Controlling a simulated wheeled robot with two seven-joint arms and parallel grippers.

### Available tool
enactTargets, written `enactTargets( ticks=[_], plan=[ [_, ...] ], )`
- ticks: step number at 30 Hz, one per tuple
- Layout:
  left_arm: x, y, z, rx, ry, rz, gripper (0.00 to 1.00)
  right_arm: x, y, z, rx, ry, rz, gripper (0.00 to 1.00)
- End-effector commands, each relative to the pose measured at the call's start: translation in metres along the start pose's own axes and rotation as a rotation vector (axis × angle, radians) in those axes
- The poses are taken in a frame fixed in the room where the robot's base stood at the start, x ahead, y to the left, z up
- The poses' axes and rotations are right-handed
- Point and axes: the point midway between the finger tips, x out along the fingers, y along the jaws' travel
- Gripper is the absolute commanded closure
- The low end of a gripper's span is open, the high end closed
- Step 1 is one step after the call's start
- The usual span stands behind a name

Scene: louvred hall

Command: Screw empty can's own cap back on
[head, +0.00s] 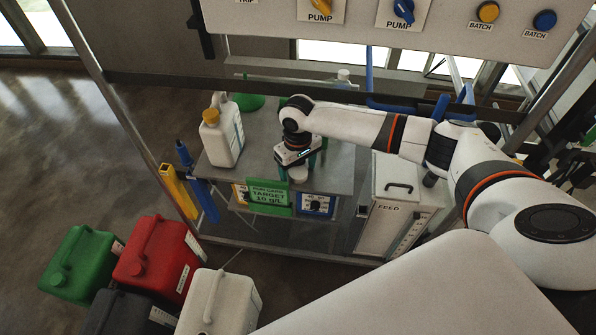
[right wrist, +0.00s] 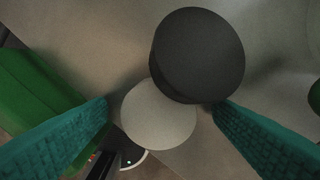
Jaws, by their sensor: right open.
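A white can (head: 223,138) with an orange-yellow cap (head: 211,117) stands upright at the left of the grey table. My right gripper (head: 297,168) points down over the table, right of that can and apart from it. In the right wrist view its teal fingers (right wrist: 160,118) are open. A pale round disc (right wrist: 158,115) lies between and below them, and a dark round cylinder top (right wrist: 200,55) partly overlaps it. I cannot tell whether either is a cap, nor which can is empty. My left gripper is not in view.
Green (head: 80,262), red (head: 158,255), black (head: 122,315) and white (head: 220,303) cans stand on the floor at lower left. A green sign (head: 269,196) hangs at the table's front. A white FEED box (head: 392,205) stands right of it. A pump panel (head: 400,22) hangs above.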

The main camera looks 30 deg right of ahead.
Motion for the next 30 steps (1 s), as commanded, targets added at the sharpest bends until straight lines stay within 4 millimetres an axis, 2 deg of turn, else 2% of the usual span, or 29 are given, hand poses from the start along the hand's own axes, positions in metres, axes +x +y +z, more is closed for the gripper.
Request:
enactTargets(
  ticks=[8, 15, 17, 30],
  plan=[
    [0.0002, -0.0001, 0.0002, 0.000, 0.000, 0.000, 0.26, -0.0003, 0.0000, 0.0002, 0.000, -0.001, 0.000, 0.25],
    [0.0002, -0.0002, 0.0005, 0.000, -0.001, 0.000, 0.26, -0.0005, -0.0001, 0.0002, 0.000, -0.001, 0.000, 0.64],
    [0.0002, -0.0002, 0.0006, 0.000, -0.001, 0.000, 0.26, -0.0005, -0.0001, 0.0002, 0.000, -0.001, 0.000, 0.71],
    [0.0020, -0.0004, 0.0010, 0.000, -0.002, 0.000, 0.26, -0.0027, 0.0020, -0.0016, -0.001, -0.001, 0.001, 0.71]
  ],
)
